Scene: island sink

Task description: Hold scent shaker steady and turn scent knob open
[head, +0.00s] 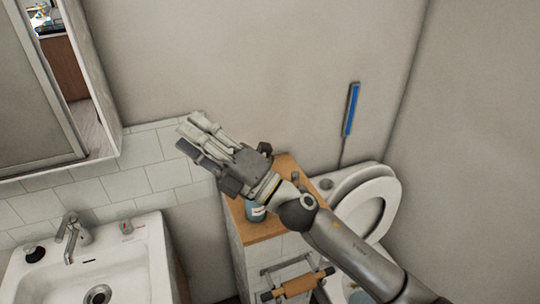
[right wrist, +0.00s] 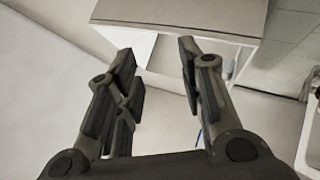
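A small blue bottle with a pale label (head: 256,211), possibly the scent shaker, stands on the wooden top of a narrow cabinet. My right arm and gripper hide its upper part, so no knob can be made out. My right gripper (head: 199,138) is up and to the left of the bottle, in front of the wall, apart from it. In the right wrist view the fingers of my right gripper (right wrist: 157,80) are spread with nothing between them. The bottle cannot be made out in that view. My left gripper is not in view.
The wooden top (head: 265,231) is beside a toilet (head: 376,208). A paper holder (head: 298,285) sticks out in front. A blue-handled item (head: 351,110) is against the wall. A sink (head: 140,268) with a faucet (head: 72,235) and a black-topped jar (head: 33,253) is at left, below a mirror (head: 30,90).

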